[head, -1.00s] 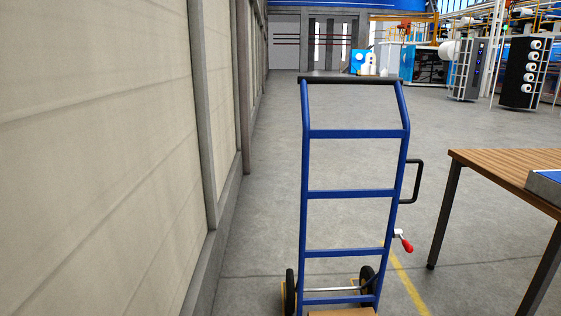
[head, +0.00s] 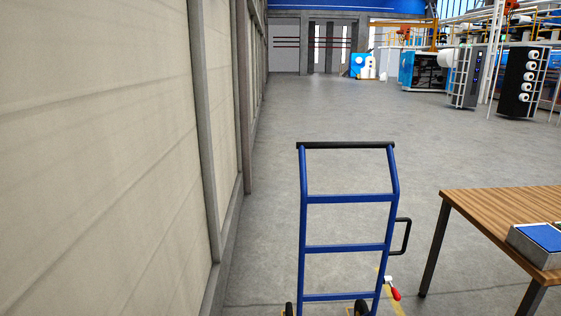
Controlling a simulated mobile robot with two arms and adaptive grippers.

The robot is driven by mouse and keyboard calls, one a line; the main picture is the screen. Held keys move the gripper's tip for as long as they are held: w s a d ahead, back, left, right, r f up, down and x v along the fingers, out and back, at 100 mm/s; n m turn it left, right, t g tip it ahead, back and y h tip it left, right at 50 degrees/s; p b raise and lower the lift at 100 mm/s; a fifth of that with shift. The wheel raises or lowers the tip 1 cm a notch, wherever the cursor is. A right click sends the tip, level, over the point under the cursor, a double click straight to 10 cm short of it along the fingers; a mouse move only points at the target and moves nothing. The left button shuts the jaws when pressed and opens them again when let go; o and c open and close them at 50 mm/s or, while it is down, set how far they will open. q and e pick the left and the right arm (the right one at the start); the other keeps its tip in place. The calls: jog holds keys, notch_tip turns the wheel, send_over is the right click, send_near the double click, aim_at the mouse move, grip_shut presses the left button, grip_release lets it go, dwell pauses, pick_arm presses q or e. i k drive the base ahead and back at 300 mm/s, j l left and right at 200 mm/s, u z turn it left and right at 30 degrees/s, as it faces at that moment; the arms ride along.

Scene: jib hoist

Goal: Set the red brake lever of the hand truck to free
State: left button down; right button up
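A blue hand truck (head: 346,249) with a black top bar stands upright in the lower middle of the head view. A black side handle (head: 407,236) sticks out on its right. Below that handle, the red brake lever (head: 395,294) sits on a small light mount on the right side of the frame; its red grip slopes down to the right. The wheels show only in part at the bottom edge of the view. Neither of my grippers is in view.
A wooden table (head: 505,209) with dark legs and a blue-topped box (head: 538,242) on it stands to the right. A panelled wall (head: 100,150) runs along the left. The grey floor behind the hand truck is clear up to machines far back.

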aim_at(387, 279)
jog(key=l+z, duration=0.2)
jog(key=l, duration=0.4)
jog(key=i+l+z, duration=0.25)
jog(key=l, duration=0.35)
jog(key=i+l+u, duration=0.3)
jog(key=i+l, duration=0.15)
jog(key=i+l+u, duration=0.2)
jog(key=l, duration=0.25)
jog(key=i+l+u, duration=0.15)
jog(key=l, duration=0.2)
jog(key=i+l+u, duration=0.15)
jog(key=l, duration=0.2)
jog(key=i+l+u, duration=0.15)
jog(key=l, duration=0.25)
jog(key=i+l+u, duration=0.15)
jog(key=l, duration=0.25)
